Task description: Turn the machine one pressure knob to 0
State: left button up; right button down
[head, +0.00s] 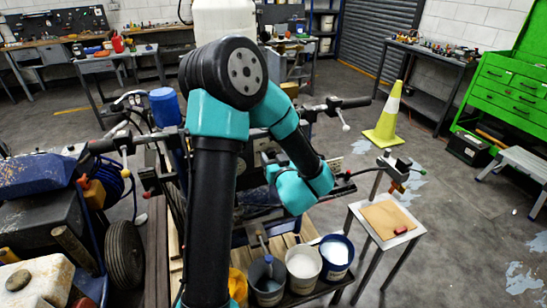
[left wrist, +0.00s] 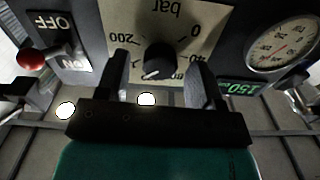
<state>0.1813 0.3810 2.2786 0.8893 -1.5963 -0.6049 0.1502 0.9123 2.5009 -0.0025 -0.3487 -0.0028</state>
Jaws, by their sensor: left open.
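The black pressure knob (left wrist: 158,62) sits on a pale dial plate marked "bar" in the left wrist view. The plate appears upside down, with 0 at the right of the knob and 200 at the left. The knob's white mark points to the lower left, away from the 0. My left gripper (left wrist: 160,70) is open, with one finger on each side of the knob and a visible gap on both sides. In the head view my left arm's teal wrist covers the knob and panel. My right gripper is not in view.
Beside the dial are a round gauge (left wrist: 283,40), a green display (left wrist: 238,88) that seems to read 150, and a red-tipped switch (left wrist: 30,60) by OFF/ON labels. Buckets (head: 303,264) and a small table (head: 388,216) stand near the machine.

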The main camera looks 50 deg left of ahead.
pick_arm(q)
jog(key=shift+w+a, duration=0.1)
jog(key=shift+a, duration=0.2)
jog(key=shift+c, duration=0.3)
jog(key=c, duration=0.9)
jog(key=shift+o, duration=0.2)
